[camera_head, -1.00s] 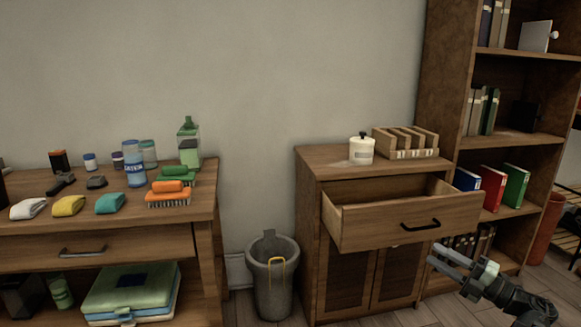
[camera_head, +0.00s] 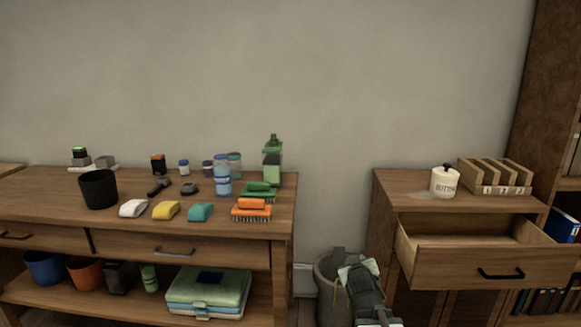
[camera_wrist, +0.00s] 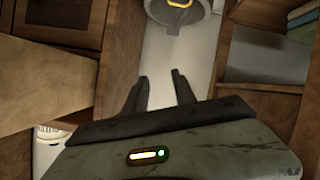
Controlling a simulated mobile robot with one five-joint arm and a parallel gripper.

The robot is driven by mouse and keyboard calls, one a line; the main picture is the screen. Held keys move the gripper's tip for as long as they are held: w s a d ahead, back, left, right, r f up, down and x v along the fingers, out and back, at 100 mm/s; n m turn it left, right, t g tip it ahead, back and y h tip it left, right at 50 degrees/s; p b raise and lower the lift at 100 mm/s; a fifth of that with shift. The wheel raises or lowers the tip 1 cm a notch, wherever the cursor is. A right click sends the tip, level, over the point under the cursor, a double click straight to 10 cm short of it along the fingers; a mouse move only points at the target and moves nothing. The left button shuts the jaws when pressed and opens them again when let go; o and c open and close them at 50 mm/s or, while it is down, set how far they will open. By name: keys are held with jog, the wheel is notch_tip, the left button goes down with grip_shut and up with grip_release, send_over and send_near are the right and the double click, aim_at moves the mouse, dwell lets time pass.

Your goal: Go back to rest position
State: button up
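My gripper (camera_head: 357,268) is at the lower middle of the head view, in front of the grey bin (camera_head: 328,290). In the wrist view my gripper (camera_wrist: 160,82) has its two dark fingers apart, with nothing between them. The bin (camera_wrist: 183,12) with its yellow handle shows beyond the fingertips, at the top of the wrist view. My gripper is apart from the bench on the left and the cabinet on the right.
The cabinet's drawer (camera_head: 490,267) stands pulled out at the right. A white jar (camera_head: 444,183) and a wooden rack (camera_head: 496,175) stand on the cabinet. The bench (camera_head: 60,207) at left holds a black cup (camera_head: 98,189), cloths, brushes and bottles.

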jog(key=s+a+f+m+g+y, duration=0.1)
jog(key=s+a+f+g, duration=0.1)
jog(key=s+f+g, duration=0.7)
jog(key=s+a+f+m+g+y, duration=0.1)
jog(key=s+a+f+m+g, duration=0.25)
jog(key=s, duration=0.95)
notch_tip(320, 180, up, 36)
jog(key=n+p, duration=0.1)
jog(key=p, duration=3.7)
jog(key=shift+d+n, duration=0.35)
jog(key=shift+d, duration=0.1)
